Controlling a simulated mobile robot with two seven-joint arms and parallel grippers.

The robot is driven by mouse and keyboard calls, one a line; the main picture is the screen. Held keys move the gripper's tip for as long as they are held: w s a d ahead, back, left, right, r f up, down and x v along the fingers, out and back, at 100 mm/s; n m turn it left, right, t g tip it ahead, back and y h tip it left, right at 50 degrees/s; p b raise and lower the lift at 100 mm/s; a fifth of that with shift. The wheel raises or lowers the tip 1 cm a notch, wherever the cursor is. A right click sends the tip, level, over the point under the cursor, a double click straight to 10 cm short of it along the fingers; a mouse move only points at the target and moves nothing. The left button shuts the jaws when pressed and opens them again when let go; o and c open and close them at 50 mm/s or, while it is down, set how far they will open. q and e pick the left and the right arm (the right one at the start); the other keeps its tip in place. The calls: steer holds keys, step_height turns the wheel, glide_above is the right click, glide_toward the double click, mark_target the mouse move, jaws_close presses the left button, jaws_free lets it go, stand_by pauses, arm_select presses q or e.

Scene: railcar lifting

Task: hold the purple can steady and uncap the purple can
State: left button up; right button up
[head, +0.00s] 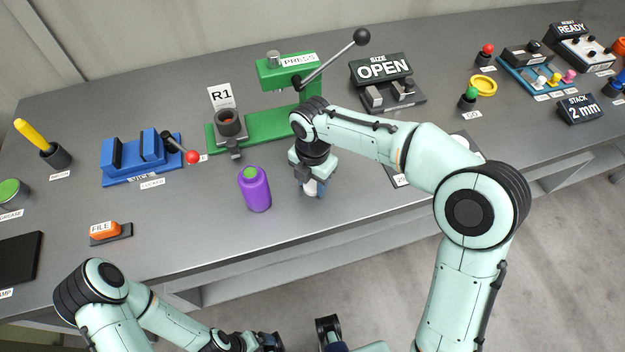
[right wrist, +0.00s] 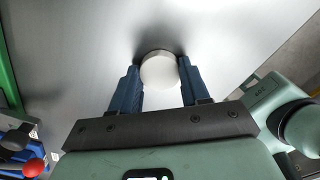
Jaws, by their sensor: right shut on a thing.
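The purple can (head: 257,192) stands upright on the bench in the head view, with a green round top. My right gripper (head: 311,188) is to the right of the can and apart from it. It is shut on a white round piece, which looks like a cap; in the right wrist view the white piece (right wrist: 160,71) sits between the two blue fingers. I cannot tell whether the piece touches the bench. My left arm lies low at the front, away from the can. Its gripper is partly cut off at the bottom edge, and its jaws are unclear.
A green press (head: 262,125) stands behind the can, with a dark cup (head: 229,124) by the R1 sign. A blue vice (head: 135,160) with a red-knobbed lever and an orange file (head: 104,229) are to the left. The bench in front of the can is clear.

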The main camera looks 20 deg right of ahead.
mark_target(313, 185)
steer(key=o, duration=1.2)
steer(key=shift+f, duration=0.1)
step_height(313, 185, up, 12)
steer(key=shift+r+p, duration=0.2)
steer(key=shift+p, duration=0.95)
